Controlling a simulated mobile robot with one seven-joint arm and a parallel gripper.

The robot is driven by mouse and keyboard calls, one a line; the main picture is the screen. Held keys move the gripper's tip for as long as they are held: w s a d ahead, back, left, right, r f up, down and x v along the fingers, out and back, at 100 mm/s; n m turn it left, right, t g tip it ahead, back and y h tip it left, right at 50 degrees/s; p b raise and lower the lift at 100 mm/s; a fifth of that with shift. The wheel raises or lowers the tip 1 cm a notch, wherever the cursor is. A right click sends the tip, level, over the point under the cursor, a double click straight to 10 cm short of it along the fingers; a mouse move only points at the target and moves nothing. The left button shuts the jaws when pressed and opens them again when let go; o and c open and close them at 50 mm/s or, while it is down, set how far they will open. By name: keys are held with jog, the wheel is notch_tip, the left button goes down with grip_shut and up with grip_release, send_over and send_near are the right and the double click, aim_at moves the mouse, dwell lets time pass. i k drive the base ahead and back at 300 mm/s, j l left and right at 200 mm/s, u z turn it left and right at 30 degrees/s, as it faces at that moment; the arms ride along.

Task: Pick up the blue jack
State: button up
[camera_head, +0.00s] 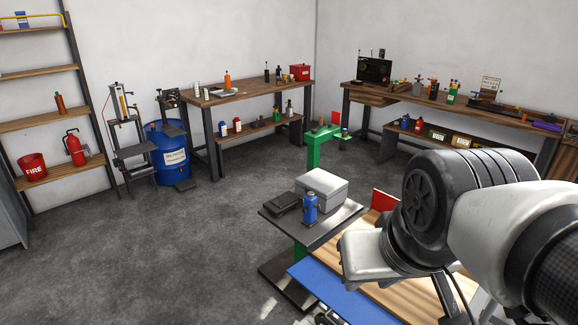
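A small blue jack (310,208) with a dark top stands upright on a grey metal cart top (332,230) near the middle of the view. It is next to a closed light-grey box (321,187) and a flat dark item (282,204). My arm comes in from the right, with its links in front of the cart's right side. I cannot make out my gripper's fingers. The jack stands free on the cart, apart from my arm.
A green post (314,150) rises behind the box. A wooden board with a blue edge (335,296) and a red panel (383,201) lie close to my arm. Workbenches, a blue drum (168,160) and shelves line the walls. The floor at left is clear.

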aim_at(309, 220)
jog(key=i+j+z, duration=0.15)
jog(key=z, duration=0.2)
jog(key=i+j+z, duration=0.1)
jog(key=j+z, duration=0.25)
jog(key=i+j+z, duration=0.1)
jog(key=z, duration=0.3)
jog(key=i+j+z, duration=0.2)
jog(key=j, duration=0.35)
jog(key=j+z, duration=0.2)
jog(key=j, duration=0.35)
jog(key=i+j+z, duration=0.1)
jog(key=j, duration=1.05)
jog(key=i+j+z, duration=0.1)
jog(key=j, duration=1)
jog(key=i+j, duration=0.5)
jog(key=j, duration=0.2)
